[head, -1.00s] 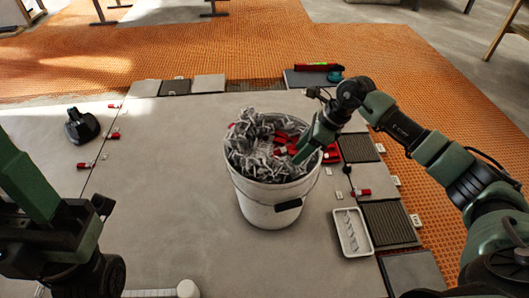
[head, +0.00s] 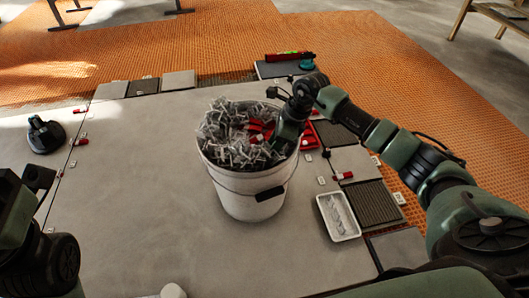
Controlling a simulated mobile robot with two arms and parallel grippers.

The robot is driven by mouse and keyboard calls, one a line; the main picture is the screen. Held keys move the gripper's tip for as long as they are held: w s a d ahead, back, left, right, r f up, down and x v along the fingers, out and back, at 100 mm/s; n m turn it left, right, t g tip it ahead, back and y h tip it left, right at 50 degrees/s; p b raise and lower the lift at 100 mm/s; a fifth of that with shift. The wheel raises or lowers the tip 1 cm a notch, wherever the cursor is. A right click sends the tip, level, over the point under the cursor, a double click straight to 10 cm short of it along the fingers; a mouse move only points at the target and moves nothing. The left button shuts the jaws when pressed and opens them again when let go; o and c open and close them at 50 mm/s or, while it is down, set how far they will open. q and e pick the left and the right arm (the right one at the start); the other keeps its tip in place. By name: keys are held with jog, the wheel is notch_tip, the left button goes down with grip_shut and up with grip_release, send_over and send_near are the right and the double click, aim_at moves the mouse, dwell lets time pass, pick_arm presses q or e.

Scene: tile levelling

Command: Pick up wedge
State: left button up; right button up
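Red wedges (head: 262,131) lie among a heap of grey and white clips (head: 226,140) in the white bucket (head: 247,206). More red wedges sit along the tile joints, one on the right (head: 343,176) and one on the left (head: 82,142). My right gripper (head: 284,152) points down into the right side of the bucket, among the clips and close to the red wedges. Its fingertips are hidden by the clips and the gripper itself, so I cannot tell whether it holds anything. My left arm shows at the lower left; its gripper is out of view.
A white tray (head: 338,217) with small grey pieces stands right of the bucket. A black suction lifter (head: 45,134) sits on the left. A red level (head: 287,56) and a teal round item (head: 307,65) lie at the back.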

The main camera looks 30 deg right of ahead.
grip_shut()
